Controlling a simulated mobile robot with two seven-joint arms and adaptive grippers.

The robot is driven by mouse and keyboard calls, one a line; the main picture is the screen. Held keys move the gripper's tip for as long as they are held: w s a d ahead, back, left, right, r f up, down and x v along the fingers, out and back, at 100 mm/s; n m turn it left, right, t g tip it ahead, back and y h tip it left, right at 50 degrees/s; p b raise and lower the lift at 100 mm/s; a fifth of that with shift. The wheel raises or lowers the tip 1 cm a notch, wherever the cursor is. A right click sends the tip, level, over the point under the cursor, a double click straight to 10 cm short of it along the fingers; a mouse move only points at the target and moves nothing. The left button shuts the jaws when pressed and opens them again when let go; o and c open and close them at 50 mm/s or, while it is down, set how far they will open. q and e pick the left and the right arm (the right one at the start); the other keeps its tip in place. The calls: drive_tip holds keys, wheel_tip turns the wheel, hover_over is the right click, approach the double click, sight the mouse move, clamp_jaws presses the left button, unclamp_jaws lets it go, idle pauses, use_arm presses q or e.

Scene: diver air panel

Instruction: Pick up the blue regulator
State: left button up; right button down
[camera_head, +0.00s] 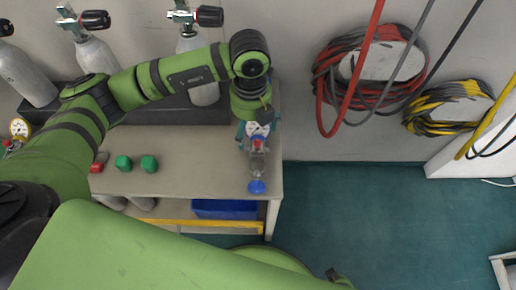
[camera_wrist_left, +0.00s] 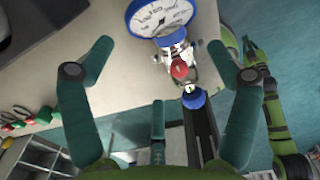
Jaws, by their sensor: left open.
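The blue regulator (camera_head: 257,186) lies at the right end of the bench, with a silver body and a blue end knob. In the left wrist view its round blue-rimmed gauge (camera_wrist_left: 160,16) is at the top, with a red part on the silver body and the blue knob (camera_wrist_left: 193,98) nearer me. My left gripper (camera_head: 257,128) is open above it. In the left wrist view the fingers of this gripper (camera_wrist_left: 160,52) stand wide apart on either side of the regulator, not touching it. Part of my right arm and its gripper (camera_wrist_left: 246,46) shows at right; its jaw state is unclear.
Two green knobs (camera_head: 149,164) and a red-ended piece (camera_head: 98,164) lie left on the bench (camera_head: 205,165). Gas cylinders (camera_head: 97,57) stand behind. A blue bin (camera_head: 225,208) sits below.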

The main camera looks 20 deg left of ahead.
sight(253, 138)
use_arm(q)
wheel_tip(253, 138, down, 6)
drive_tip(key=shift+w+d+r, duration=0.1)
drive_tip(key=shift+d+r, duration=0.05)
drive_tip(key=shift+r, duration=0.1)
drive_tip(key=shift+c, duration=0.4)
